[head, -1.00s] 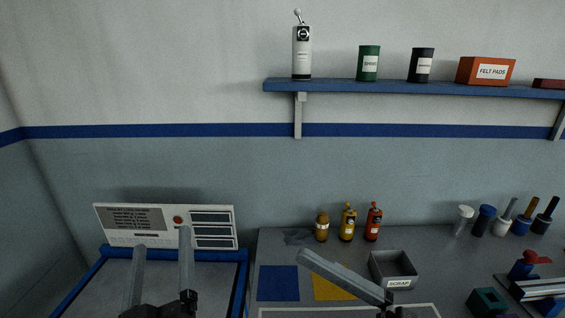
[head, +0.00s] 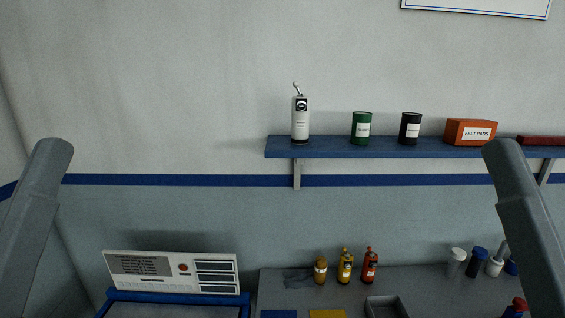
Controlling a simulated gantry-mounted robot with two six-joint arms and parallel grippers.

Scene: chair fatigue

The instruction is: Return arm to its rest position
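A grey part of my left arm (head: 33,225) rises along the left edge of the head view, its rounded end upward. A matching grey part of my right arm (head: 525,225) rises along the right edge and leans inward at the top. I see no fingertips of either gripper, so whether they are open or shut is hidden. Neither arm part visibly holds anything.
A blue wall shelf (head: 350,152) holds a white pump bottle, two cans and an orange felt pads box. Below are a control panel (head: 170,272), a grey bench (head: 283,298) with small bottles, and a grey bin (head: 386,305). The middle space between my arms looks clear.

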